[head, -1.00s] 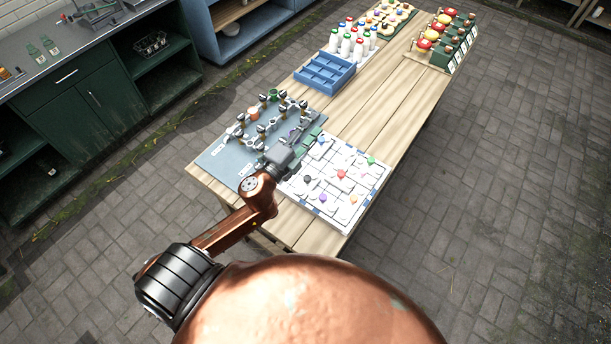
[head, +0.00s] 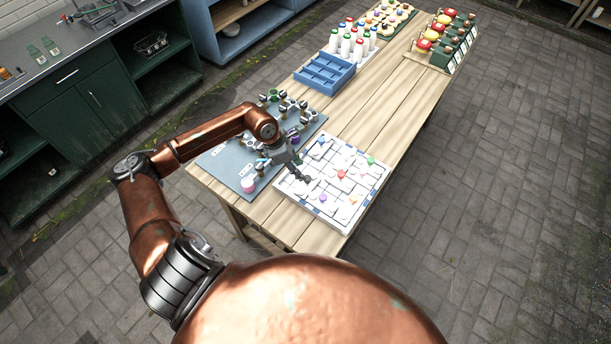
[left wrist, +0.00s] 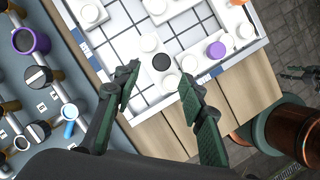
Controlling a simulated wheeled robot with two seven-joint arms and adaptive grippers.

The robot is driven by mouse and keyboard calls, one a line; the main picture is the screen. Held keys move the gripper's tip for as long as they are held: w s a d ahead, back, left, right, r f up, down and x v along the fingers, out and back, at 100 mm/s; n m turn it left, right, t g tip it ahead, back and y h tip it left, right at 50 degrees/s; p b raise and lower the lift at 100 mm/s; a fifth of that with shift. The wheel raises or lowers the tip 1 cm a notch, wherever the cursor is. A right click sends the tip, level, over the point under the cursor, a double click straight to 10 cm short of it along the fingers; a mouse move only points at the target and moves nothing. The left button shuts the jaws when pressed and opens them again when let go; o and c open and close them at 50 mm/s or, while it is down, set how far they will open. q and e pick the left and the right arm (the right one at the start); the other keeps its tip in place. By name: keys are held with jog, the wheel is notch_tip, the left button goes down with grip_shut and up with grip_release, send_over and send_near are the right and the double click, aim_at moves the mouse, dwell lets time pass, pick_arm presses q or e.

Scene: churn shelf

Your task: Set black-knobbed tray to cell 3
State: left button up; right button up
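The white gridded board (head: 362,195) lies on the wooden table and bears several white trays with coloured knobs. The black-knobbed tray shows in the left wrist view as a black knob (left wrist: 161,62) with white pieces beside it. My left gripper (head: 304,180) is over the board's left edge in the head view. In the left wrist view its two green-padded fingers (left wrist: 160,77) are spread apart, with the black knob beyond and between the tips. Nothing is held between them. In the head view the gripper hides the black knob.
A purple knob (left wrist: 216,50) is right of the black one. The grey-blue panel (head: 217,160) with pipes and valves lies left of the board. A blue divided crate (head: 324,74) and several bottles (head: 352,42) stand farther back. Bare wood (head: 375,110) lies between.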

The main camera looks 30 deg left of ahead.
aim_at(307, 182)
pick_arm(q)
jog(key=shift+p+x, duration=0.4)
jog(key=shift+x, duration=2.8)
jog(key=shift+d, duration=0.1)
jog(key=shift+c, duration=0.6)
grip_shut()
